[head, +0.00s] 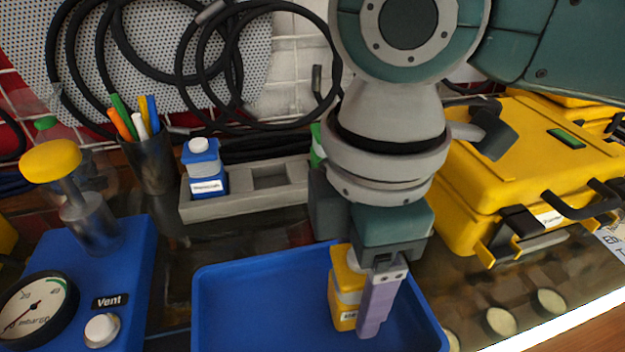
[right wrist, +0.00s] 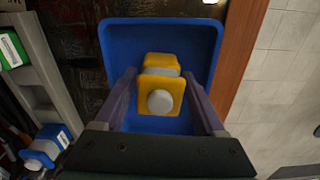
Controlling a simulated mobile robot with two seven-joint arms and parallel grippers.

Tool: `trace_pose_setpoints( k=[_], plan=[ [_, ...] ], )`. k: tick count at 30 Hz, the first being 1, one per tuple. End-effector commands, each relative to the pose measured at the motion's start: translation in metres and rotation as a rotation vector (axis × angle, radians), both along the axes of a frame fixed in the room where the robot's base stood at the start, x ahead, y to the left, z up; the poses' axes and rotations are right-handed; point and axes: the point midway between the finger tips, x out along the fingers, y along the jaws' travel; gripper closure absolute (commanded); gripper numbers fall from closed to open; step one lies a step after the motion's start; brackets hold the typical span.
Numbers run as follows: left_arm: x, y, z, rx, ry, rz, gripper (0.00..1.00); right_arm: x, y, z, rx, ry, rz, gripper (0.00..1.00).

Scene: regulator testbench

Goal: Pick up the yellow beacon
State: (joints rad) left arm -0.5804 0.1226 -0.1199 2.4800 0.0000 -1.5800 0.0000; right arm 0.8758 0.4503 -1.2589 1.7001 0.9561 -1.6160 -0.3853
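The yellow beacon (head: 344,290), a small yellow block with a pale band and a light grey cap, stands in the blue tray (head: 235,270). It also shows in the right wrist view (right wrist: 160,97), cap toward the camera. My right gripper (right wrist: 161,78) reaches down over it, with one finger on each side. Narrow gaps show between fingers and beacon, so the gripper is open around it. In the head view one purple-grey finger of the right gripper (head: 375,310) covers the beacon's right side. My left gripper is in neither view.
A grey rack (head: 287,203) behind the tray holds a blue beacon (head: 205,170) and a green one (head: 317,146), partly hidden. A pen cup (head: 149,163) stands behind. A blue gauge box (head: 135,265) is at left, a yellow case (head: 500,165) at right.

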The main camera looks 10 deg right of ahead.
Motion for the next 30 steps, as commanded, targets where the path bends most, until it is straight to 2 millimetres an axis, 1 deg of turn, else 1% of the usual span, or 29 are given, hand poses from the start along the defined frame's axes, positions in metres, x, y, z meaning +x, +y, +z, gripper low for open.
trace_pose_setpoints(
  k=[1, 2, 18, 26, 30],
  plan=[
    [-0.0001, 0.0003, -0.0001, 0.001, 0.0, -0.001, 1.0, 0.0001, 0.0, 0.0002, 0.0, 0.0, 0.0, 0.35],
    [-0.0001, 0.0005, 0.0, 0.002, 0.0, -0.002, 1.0, 0.0001, 0.0, 0.0002, 0.0, 0.0, 0.0, 0.38],
    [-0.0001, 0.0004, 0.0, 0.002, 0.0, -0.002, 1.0, 0.0001, 0.0, 0.0003, 0.0, 0.0, 0.0, 0.99],
    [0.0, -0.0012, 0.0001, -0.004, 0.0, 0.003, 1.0, 0.0003, 0.0001, 0.0006, 0.0, -0.001, 0.0, 1.0],
    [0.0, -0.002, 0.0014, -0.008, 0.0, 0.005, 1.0, 0.0006, 0.0003, 0.0048, 0.001, -0.002, 0.0, 1.0]
  ],
)
